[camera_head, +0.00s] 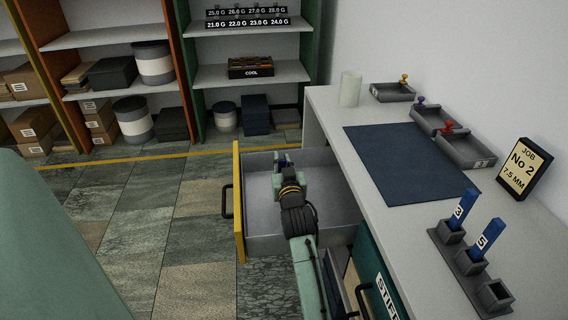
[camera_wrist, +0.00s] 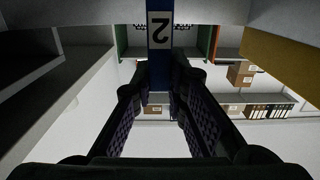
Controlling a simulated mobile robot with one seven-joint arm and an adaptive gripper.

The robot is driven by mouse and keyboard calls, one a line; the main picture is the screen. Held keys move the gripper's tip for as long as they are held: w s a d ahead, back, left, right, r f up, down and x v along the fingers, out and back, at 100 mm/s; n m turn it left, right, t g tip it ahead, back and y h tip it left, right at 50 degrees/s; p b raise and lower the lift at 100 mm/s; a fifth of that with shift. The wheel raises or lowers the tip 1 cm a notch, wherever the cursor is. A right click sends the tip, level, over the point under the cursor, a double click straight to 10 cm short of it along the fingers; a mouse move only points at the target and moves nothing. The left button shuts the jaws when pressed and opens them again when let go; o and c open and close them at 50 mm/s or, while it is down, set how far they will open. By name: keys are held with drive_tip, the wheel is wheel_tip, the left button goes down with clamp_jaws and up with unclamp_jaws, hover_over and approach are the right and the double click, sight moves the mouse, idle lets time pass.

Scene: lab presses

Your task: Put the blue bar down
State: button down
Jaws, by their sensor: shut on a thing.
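My gripper (camera_head: 283,160) reaches down into an open, yellow-fronted drawer (camera_head: 258,200) at the desk's left side. In the wrist view my gripper (camera_wrist: 160,85) is shut on a blue bar (camera_wrist: 158,62) with a white label reading 2, upside down there. The bar sits between both dark fingers. In the head view the arm hides most or all of it, and I cannot tell whether it touches the drawer floor.
Bars 3 (camera_head: 462,208) and 5 (camera_head: 486,240) stand in a grey rack (camera_head: 470,262) whose front socket is empty. The desk also holds a dark blue mat (camera_head: 410,160), grey trays (camera_head: 466,150), a white cup (camera_head: 350,89) and a job sign (camera_head: 522,168). The drawer's visible floor looks clear.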

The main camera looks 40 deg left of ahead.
drive_tip(key=shift+r, duration=0.1)
drive_tip(key=shift+f, duration=0.2)
drive_tip(key=c, duration=1.6)
unclamp_jaws()
